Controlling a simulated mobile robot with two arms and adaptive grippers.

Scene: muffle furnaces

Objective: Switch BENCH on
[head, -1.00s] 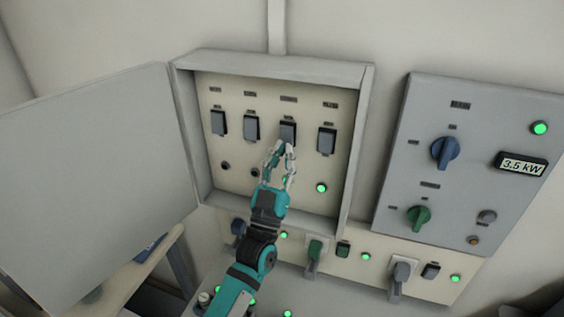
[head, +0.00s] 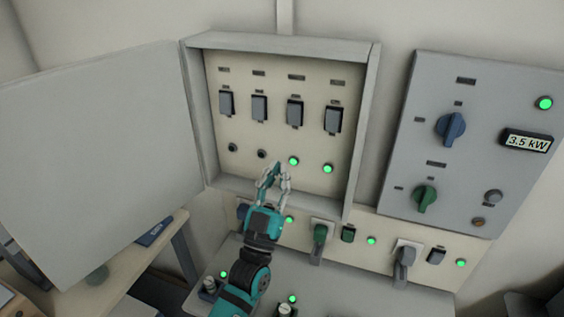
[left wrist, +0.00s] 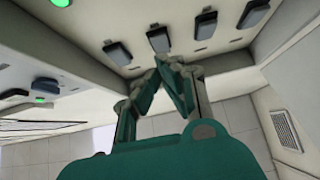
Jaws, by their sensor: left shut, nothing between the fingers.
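An open grey wall box (head: 366,120) holds a row of several dark rocker switches with small labels, too small to read, so I cannot tell which is BENCH. The switches are the first (head: 227,103), second (head: 259,108), third (head: 295,113) and rightmost (head: 332,119). Below them, the two left lamps (head: 232,147) are dark; the third lamp (head: 294,161) and fourth lamp (head: 327,169) glow green. My left gripper (head: 273,168) is shut and empty, below the switch row near the box's lower edge. It also shows in the left wrist view (left wrist: 172,62).
The box's door (head: 95,165) stands open at the left. A grey panel (head: 465,185) with blue and green knobs and a 3.5 kW display (head: 526,141) hangs at the right. A lower strip (head: 336,262) carries more switches and green lamps.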

